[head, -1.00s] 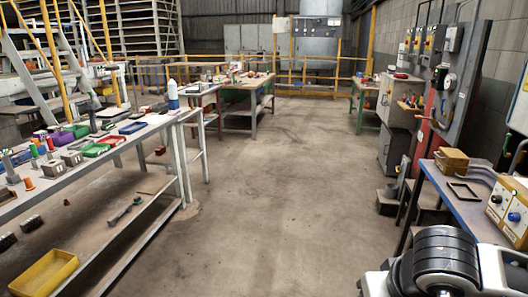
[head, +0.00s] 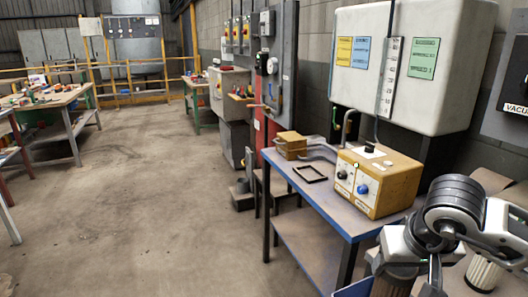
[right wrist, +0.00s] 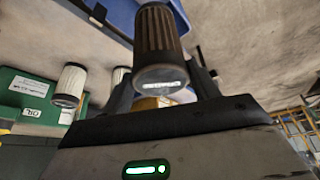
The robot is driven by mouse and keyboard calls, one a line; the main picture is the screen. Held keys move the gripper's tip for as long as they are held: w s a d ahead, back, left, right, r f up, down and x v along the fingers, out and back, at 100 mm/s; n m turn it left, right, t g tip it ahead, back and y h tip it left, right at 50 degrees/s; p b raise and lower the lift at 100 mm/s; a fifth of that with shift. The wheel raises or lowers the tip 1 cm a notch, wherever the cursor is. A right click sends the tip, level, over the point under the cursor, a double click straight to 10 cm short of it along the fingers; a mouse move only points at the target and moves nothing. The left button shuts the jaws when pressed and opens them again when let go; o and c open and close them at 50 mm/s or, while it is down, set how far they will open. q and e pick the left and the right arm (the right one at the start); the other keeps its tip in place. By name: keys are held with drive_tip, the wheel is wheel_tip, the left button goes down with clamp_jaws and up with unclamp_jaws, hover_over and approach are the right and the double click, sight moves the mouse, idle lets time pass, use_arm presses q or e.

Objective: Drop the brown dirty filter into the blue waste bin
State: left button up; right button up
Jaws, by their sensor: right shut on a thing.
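The brown dirty filter (right wrist: 158,40), a ribbed cylinder with a pale end, is between the dark fingers of my right gripper (right wrist: 163,84) in the right wrist view. The gripper is shut on it. In the head view my right arm is at the lower right, and the gripper and filter are largely hidden by the arm and frame edge. A blue wall, apparently the blue waste bin (right wrist: 178,12), shows behind the filter in the right wrist view. A blue edge also shows at the bottom of the head view (head: 354,289). My left gripper is out of view.
A white clean filter (head: 484,273) stands at the lower right, beside my arm. A blue-topped table (head: 320,208) carries a yellow control box (head: 375,180) and a black frame (head: 310,173). A green box (right wrist: 28,97) shows in the right wrist view. Open floor (head: 130,220) lies left.

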use_arm(q)
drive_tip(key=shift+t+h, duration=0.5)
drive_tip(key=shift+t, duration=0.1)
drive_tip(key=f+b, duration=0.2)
drive_tip(key=b, duration=0.4)
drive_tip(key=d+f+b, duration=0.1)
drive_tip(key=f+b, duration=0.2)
drive_tip(key=b, duration=0.2)
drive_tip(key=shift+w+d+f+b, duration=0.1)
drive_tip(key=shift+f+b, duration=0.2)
drive_tip(key=shift+b, duration=0.1)
use_arm(e)
drive_tip(key=w+d+f, duration=0.1)
drive_tip(key=d+f, duration=0.2)
drive_tip(key=f, duration=0.4)
drive_tip(key=w+d+f+m, duration=0.1)
drive_tip(key=w+d+f, duration=0.1)
drive_tip(key=f, duration=0.6)
drive_tip(key=shift+d, duration=0.4)
drive_tip(key=o, duration=1.6)
drive_tip(key=shift+o, duration=0.2)
use_arm(q)
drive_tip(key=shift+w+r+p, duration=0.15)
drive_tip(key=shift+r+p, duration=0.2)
drive_tip(key=shift+p, duration=0.75)
use_arm(e)
drive_tip(key=v, duration=1.6)
drive_tip(key=shift+w, duration=0.15)
